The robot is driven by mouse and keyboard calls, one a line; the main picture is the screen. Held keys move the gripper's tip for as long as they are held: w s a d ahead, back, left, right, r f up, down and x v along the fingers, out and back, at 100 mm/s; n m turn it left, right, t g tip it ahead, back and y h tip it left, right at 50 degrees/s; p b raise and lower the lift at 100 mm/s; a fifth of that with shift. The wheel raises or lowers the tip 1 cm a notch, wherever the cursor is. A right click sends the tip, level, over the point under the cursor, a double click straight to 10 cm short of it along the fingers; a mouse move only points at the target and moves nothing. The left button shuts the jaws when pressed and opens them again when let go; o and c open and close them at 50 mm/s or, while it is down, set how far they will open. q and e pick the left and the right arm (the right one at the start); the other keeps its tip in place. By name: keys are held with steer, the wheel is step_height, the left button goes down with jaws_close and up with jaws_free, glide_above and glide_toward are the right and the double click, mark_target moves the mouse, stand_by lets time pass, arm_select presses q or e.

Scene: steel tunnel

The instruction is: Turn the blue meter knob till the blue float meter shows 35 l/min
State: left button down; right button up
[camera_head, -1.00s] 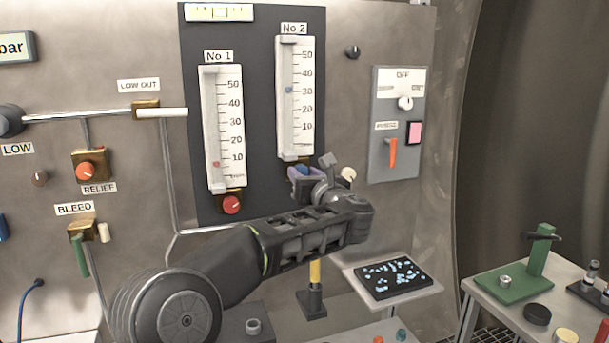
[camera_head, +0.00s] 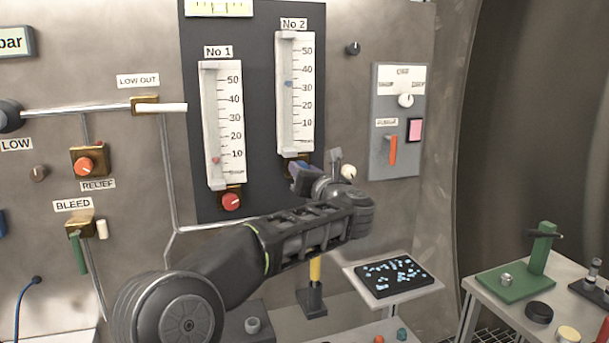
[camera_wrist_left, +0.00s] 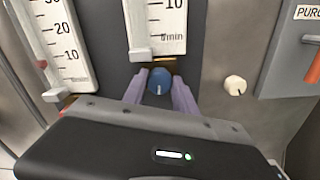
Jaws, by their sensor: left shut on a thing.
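The blue float meter No 2 (camera_head: 284,125) is a white upright scale on the dark panel. Its blue float (camera_head: 288,83) stands a little above the 30 mark. The blue meter knob (camera_wrist_left: 160,81) is below the scale, with a white pointer line on its face. My left gripper (camera_wrist_left: 158,88) has its two purple fingers on either side of the knob and is shut on it. In the head view the left gripper (camera_head: 302,174) and wrist mostly hide the knob. My right gripper is not in view.
Meter No 1 (camera_head: 207,130) with a red knob (camera_head: 231,201) is to the left. A cream knob (camera_wrist_left: 235,85) is close on the right, before the grey purge panel (camera_head: 380,155).

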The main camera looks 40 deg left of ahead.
arm_select(q)
steer(key=c, duration=1)
jaws_free()
steer(key=shift+o, duration=0.2)
steer(key=b+v, duration=0.2)
steer(key=v, duration=0.6)
